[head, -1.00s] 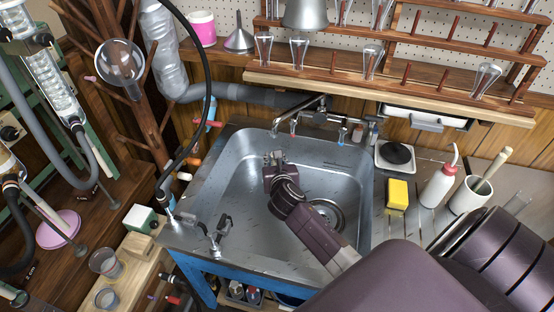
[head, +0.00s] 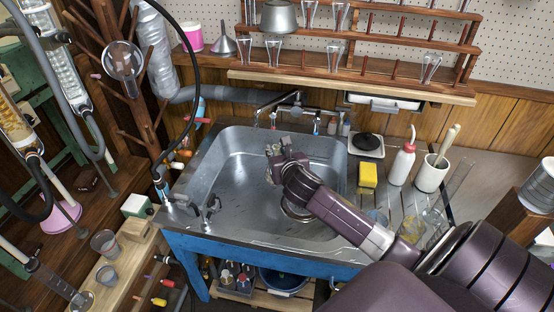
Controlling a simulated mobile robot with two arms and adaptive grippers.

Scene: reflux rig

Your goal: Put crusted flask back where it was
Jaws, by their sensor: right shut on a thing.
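My right gripper (head: 272,163) is over the back middle of the steel sink (head: 215,180), its arm coming in from the lower right. It is shut, but what it holds is hidden or too small to make out. A clear glass with yellowish colour (head: 410,229), perhaps the crusted flask, stands on the counter right of the sink, partly behind my arm. A clear round flask (head: 122,60) hangs on the wooden peg stand (head: 150,103) at left. My left gripper is not in view.
A yellow sponge (head: 367,175), a white wash bottle (head: 401,165) and a white pot (head: 431,175) stand right of the sink. The taps (head: 297,108) rise behind it. A black hose (head: 208,75) arches at left. A wooden glassware rack (head: 350,82) spans the back wall.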

